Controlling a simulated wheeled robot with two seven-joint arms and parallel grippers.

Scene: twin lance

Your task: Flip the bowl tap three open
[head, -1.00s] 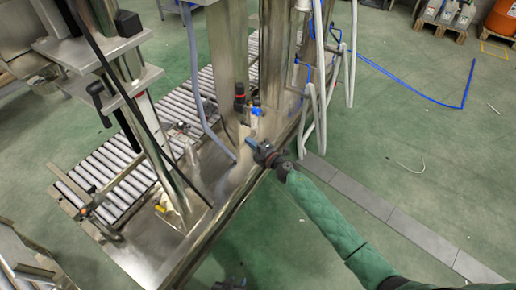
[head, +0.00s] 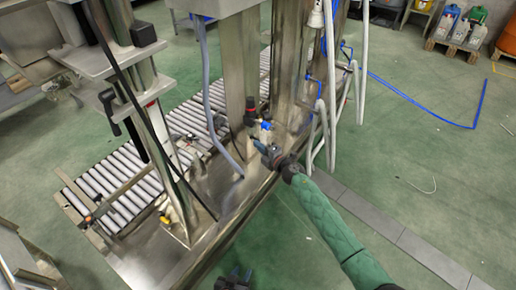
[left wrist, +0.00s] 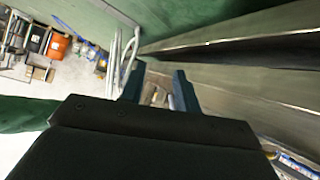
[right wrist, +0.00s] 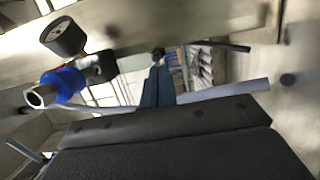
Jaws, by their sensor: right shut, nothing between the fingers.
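I cannot tell whether this is bowl tap three. My right gripper (head: 261,147) is just below the fitting in the head view; its fingers (right wrist: 158,85) are shut and empty. My left gripper (head: 236,272) is low in the head view, away from the fitting; its fingers (left wrist: 158,85) are apart and empty.
A roller conveyor (head: 100,184) lies left of the steel frame. A grey hose (head: 207,90) and white hoses (head: 362,60) hang near the fitting. A yellow-handled part (head: 165,219) sits lower left. Green floor (head: 420,140) is open to the right.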

